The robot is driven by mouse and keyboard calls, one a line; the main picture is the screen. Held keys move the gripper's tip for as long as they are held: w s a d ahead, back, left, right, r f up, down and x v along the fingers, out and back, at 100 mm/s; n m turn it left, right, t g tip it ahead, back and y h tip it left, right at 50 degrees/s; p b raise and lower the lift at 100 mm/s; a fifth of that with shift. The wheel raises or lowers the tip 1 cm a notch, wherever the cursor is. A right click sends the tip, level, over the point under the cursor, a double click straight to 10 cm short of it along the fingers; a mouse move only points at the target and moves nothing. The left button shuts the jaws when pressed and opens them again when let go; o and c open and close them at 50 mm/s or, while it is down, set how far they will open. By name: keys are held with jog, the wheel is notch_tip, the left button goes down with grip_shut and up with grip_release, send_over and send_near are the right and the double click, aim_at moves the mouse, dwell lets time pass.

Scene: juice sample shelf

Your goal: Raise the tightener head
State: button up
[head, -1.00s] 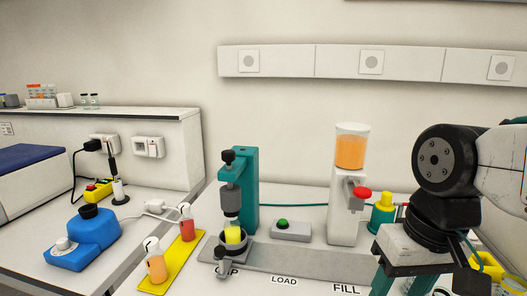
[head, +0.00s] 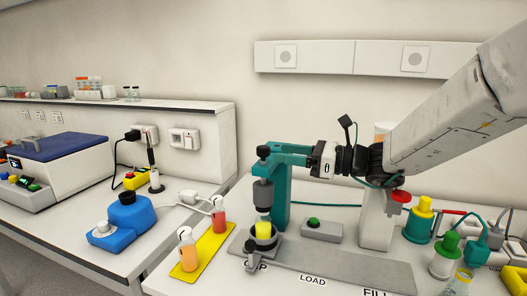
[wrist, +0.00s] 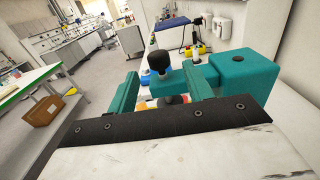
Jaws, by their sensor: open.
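The tightener is a teal stand (head: 282,205) with a grey head (head: 263,194) and a black knob (head: 263,152) on top. The head hangs low, just above a yellow-topped piece (head: 263,230) in a grey holder at the CAP mark; whether they touch I cannot tell. My gripper (head: 270,156) is at the top of the tightener, level with the knob. In the wrist view my gripper (wrist: 165,82) is open, with the black knob (wrist: 160,63) showing between its teal fingers near their tips. The stand's teal top (wrist: 245,75) is close beside the right finger.
A yellow tray (head: 207,246) with orange and red bottles stands left of the tightener. A grey box with a green button (head: 321,229) is to the right, near the dispenser (head: 376,222) with a red knob. Blue equipment (head: 125,220) stands further left.

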aim_at(264, 147)
jog(key=x, duration=0.6)
jog(key=shift+a, duration=0.25)
grip_shut()
jog(key=shift+r, duration=1.75)
grip_release()
jog(key=v, duration=0.8)
